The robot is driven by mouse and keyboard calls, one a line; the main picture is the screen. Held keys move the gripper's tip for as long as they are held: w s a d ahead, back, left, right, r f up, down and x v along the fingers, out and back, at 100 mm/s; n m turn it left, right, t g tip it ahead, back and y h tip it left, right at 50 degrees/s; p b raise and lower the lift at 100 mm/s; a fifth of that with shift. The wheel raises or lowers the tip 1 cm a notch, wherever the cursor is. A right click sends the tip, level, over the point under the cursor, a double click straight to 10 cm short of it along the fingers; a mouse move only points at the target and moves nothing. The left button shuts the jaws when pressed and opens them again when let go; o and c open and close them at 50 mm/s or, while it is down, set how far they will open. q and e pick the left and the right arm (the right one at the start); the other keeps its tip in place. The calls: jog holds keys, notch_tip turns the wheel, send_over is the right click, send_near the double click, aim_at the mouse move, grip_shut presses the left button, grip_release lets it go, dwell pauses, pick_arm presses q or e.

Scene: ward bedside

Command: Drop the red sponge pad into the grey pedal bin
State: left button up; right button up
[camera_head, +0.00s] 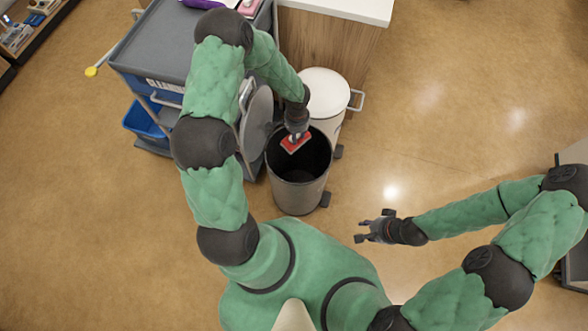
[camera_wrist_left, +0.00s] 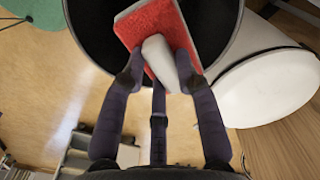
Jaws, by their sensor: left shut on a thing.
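The red sponge pad (camera_head: 295,143) is held by my left gripper (camera_head: 296,134) over the open mouth of the grey pedal bin (camera_head: 298,194). In the left wrist view the pad (camera_wrist_left: 146,22) shows a red face, a pale edge and a light grip piece between the fingers. My left gripper (camera_wrist_left: 160,72) is shut on it, and the dark bin opening (camera_wrist_left: 92,34) lies beyond. The bin's lid (camera_head: 257,122) stands raised at its left side. My right gripper (camera_head: 366,229) is empty with its fingers apart, above the floor right of the bin.
A white-lidded bin (camera_head: 325,92) stands just behind the grey bin; its lid also shows in the left wrist view (camera_wrist_left: 268,88). A grey trolley (camera_head: 150,52) with a blue tub (camera_head: 146,122) stands at the left. A wooden cabinet (camera_head: 325,45) is behind.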

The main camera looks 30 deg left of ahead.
pick_arm(q)
jog(key=shift+f+b, duration=0.8)
jog(key=shift+f, duration=0.7)
jog(key=o, duration=1.2)
jog(key=shift+r, duration=0.1)
notch_tip(320, 180, up, 12)
jog(key=shift+f, duration=0.1)
